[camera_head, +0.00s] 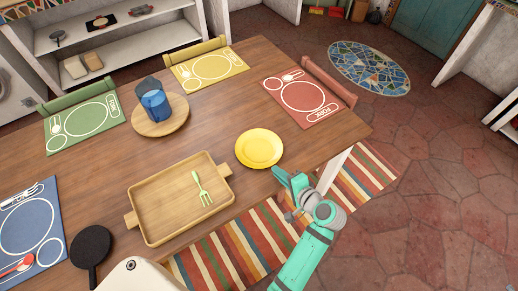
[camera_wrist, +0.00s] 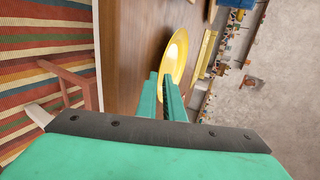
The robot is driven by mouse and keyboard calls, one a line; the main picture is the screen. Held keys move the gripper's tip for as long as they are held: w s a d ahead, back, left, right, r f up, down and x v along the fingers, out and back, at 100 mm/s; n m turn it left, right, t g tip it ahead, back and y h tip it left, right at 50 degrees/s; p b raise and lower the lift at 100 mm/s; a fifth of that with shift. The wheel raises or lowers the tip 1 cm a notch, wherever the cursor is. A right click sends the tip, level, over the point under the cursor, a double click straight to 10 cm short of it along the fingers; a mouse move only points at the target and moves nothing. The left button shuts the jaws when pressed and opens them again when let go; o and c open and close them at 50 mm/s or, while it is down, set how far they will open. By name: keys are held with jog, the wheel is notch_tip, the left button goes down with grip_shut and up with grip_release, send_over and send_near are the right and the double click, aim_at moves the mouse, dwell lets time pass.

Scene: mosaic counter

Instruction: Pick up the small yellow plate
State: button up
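The small yellow plate (camera_head: 260,148) lies flat on the wooden table, near its front right edge. It also shows in the wrist view (camera_wrist: 178,52), just beyond my fingertips. My gripper (camera_head: 287,176) is at the table's edge, to the lower right of the plate in the head view. Its two teal fingers (camera_wrist: 161,76) are apart with a narrow gap between them. The gripper does not hold the plate; whether a finger touches the rim I cannot tell.
A wooden tray (camera_head: 147,232) with a green fork (camera_head: 202,188) lies left of the plate. A red placemat (camera_head: 318,116) and red chair (camera_head: 330,82) are behind the plate. Bare table surrounds the plate.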

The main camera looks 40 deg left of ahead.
aim_at(269, 166)
jog(key=shift+x, duration=2.25)
grip_shut()
jog(key=shift+r, duration=0.1)
